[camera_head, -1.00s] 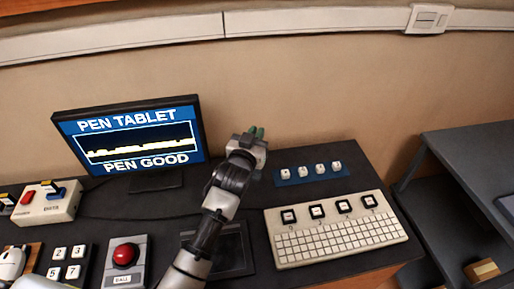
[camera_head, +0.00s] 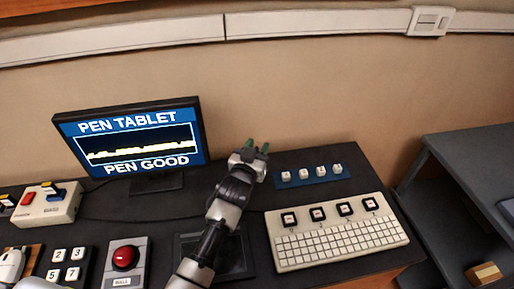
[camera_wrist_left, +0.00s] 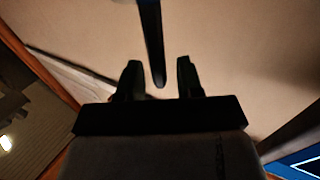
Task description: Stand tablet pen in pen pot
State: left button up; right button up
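My left gripper (camera_head: 257,147) is above the back of the dark desk, right of the monitor, with its green fingertips apart. In the left wrist view the fingers (camera_wrist_left: 159,76) are open. A slim dark rod (camera_wrist_left: 151,35), which looks like the tablet pen, comes in from the top edge. Its rounded end lies between the fingers, with a gap on each side. In the head view I cannot make out the pen. I cannot identify a pen pot in either view. The dark tablet (camera_head: 235,262) lies partly under my left arm. My right gripper does not show.
The monitor (camera_head: 140,138) reads PEN TABLET, PEN GOOD. Right of the gripper are a blue strip with white keys (camera_head: 311,175) and a cream keyboard (camera_head: 340,240). A red ball unit (camera_head: 125,260) is at front left. Dark shelving (camera_head: 470,160) stands at right.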

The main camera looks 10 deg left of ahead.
pick_arm(q)
jog(key=shift+r, duration=0.1)
jog(key=shift+s, duration=0.25)
jog(key=s+a, duration=0.1)
jog(key=s, duration=1)
jog(key=shift+s+a+b, duration=0.25)
jog(key=shift+b, duration=0.15)
